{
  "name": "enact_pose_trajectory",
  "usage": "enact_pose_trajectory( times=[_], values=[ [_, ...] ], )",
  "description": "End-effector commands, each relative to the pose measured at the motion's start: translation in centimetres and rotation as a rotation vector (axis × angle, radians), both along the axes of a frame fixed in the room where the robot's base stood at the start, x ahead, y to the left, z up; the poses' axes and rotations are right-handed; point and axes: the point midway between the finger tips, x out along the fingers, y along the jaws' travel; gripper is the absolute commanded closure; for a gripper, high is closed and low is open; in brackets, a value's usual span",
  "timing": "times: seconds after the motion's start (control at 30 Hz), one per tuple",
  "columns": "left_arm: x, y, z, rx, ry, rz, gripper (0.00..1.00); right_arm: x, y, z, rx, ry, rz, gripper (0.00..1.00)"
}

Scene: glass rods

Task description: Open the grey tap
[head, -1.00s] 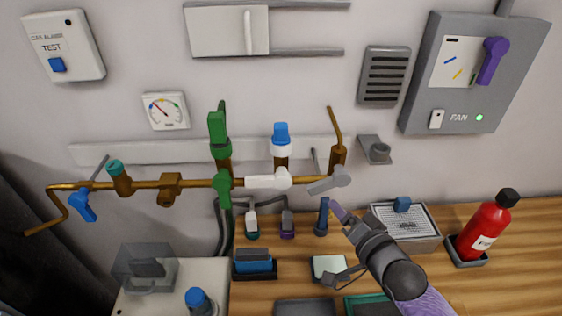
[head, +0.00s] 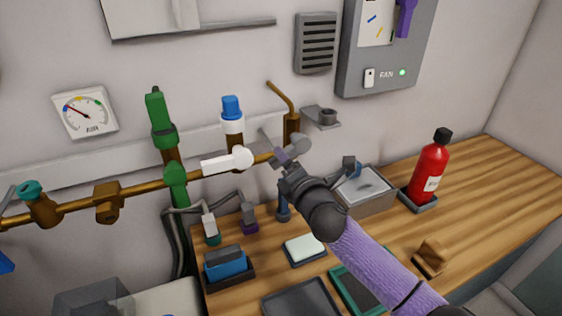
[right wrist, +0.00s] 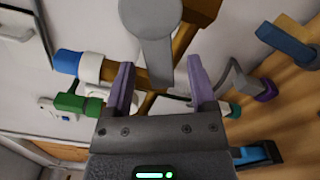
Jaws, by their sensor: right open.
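The grey tap (head: 301,146) sits at the right end of the brown pipe, below a bent brown spout. In the head view its lever is partly hidden by my right gripper (head: 282,158). In the right wrist view the tap's round grey hub (right wrist: 150,18) is at the top, and its flat lever points down toward my right gripper (right wrist: 161,82). The purple fingers are open, one on each side of the lever's end. I cannot tell whether either finger touches it. My left gripper is not in view.
A white tap (head: 228,161) and a green tap (head: 175,185) are on the same pipe to the left. Below, the wooden bench holds a white block (head: 304,249), a grey box (head: 366,192) and a red bottle (head: 429,172). An air gauge (head: 85,112) is on the wall.

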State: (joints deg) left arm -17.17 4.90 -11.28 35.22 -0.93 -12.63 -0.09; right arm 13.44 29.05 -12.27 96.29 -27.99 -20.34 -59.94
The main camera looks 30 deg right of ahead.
Motion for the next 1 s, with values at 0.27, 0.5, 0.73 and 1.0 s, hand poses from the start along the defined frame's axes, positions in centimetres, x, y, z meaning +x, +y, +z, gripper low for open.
enact_pose_trajectory(
  times=[0.27,0.5,0.73,1.0],
  values=[
    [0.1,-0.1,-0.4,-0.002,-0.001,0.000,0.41,2.1,-0.1,-0.1,0.003,0.001,0.000,0.28],
    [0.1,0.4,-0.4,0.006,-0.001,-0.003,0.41,2.1,-0.1,-0.1,0.003,0.002,0.001,0.43],
    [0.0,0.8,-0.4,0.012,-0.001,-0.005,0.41,2.0,-0.1,-0.1,0.004,0.001,0.000,0.91],
    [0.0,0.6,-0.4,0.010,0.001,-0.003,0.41,2.0,-0.1,-0.1,0.004,0.002,0.001,1.00]
  ],
)
